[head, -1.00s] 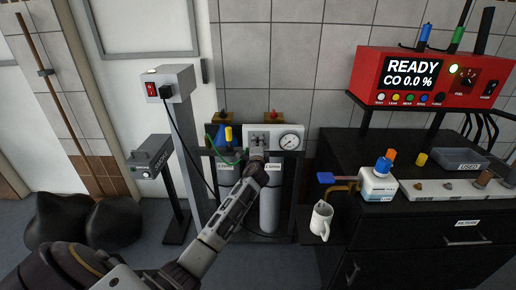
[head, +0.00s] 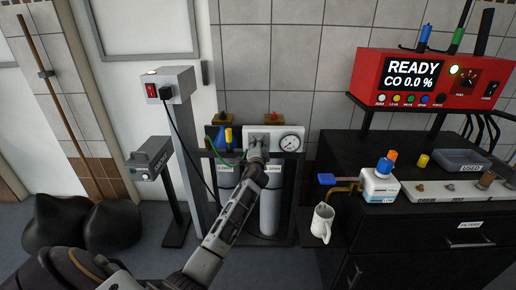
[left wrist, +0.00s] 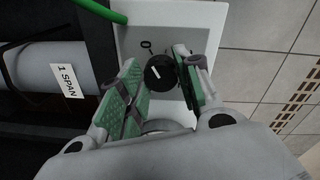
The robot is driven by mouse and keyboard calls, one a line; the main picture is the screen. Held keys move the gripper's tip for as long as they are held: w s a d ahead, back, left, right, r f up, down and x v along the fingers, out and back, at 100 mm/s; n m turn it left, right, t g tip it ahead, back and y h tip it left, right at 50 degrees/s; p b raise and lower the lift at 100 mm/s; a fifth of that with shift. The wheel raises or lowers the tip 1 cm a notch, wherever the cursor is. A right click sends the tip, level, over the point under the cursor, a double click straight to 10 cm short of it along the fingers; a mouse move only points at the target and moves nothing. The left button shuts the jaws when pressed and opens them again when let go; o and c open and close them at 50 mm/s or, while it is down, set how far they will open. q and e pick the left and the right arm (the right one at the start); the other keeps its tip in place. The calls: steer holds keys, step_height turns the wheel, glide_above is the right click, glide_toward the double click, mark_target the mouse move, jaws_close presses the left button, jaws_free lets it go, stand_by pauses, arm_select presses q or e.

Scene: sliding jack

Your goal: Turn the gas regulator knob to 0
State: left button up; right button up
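The gas regulator knob (left wrist: 161,73) is round and black with a short white line, slanted in the left wrist view. It sits on a white panel (left wrist: 222,20). A printed 0 (left wrist: 146,45) shows above and slightly left of the knob. My left gripper (left wrist: 158,75) is open, with its green-padded fingers on either side of the knob. The right finger looks very close to it; I cannot tell if it touches. In the head view my left gripper (head: 257,148) is at the panel (head: 273,133) and hides the knob. My right gripper is not in view.
A round gauge (head: 291,142) is on the panel's right. Grey cylinders (head: 270,208) stand below it, one labelled SPAN. A green hose (left wrist: 100,10) runs close by.

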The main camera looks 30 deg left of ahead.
arm_select(q)
steer(key=o, duration=0.4)
steer(key=shift+s, duration=0.1)
steer(key=shift+v, duration=5.9)
